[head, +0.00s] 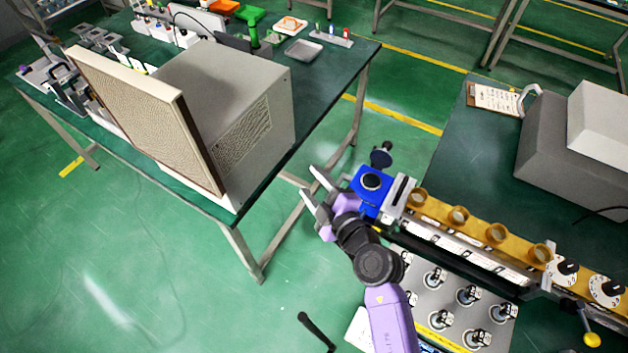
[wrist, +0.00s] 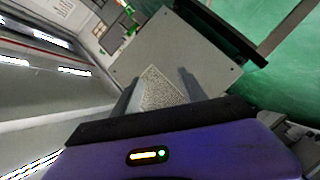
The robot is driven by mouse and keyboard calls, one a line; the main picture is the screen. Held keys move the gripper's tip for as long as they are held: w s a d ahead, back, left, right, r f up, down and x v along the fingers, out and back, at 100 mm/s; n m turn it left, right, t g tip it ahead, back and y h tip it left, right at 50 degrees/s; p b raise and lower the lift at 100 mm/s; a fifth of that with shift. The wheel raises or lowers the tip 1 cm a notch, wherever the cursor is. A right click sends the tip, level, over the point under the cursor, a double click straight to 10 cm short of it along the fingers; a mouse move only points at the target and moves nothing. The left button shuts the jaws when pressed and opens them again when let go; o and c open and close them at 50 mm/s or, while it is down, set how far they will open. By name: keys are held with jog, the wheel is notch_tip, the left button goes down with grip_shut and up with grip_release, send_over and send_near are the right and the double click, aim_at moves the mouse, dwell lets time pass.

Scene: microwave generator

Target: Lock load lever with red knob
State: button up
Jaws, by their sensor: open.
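I cannot make out a load lever with a red knob in either view. The microwave generator bench rail (head: 480,228) runs at the right, with brass-coloured rings and a blue block (head: 372,183) at its left end. A lever with a yellow knob (head: 591,340) shows at the lower right. My gripper (head: 312,184) is open and empty, in the air just left of the blue block in the head view. In the wrist view its two fingers (wrist: 160,92) are apart, with a grey box behind them.
A green table (head: 330,72) at the upper left carries a large grey box (head: 235,85) with a tan panel. A panel with several switches (head: 455,300) lies below the rail. A clipboard (head: 496,100) and grey housings (head: 560,150) are at the right. Green floor is open at lower left.

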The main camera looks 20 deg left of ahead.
jog(key=shift+r, duration=0.7)
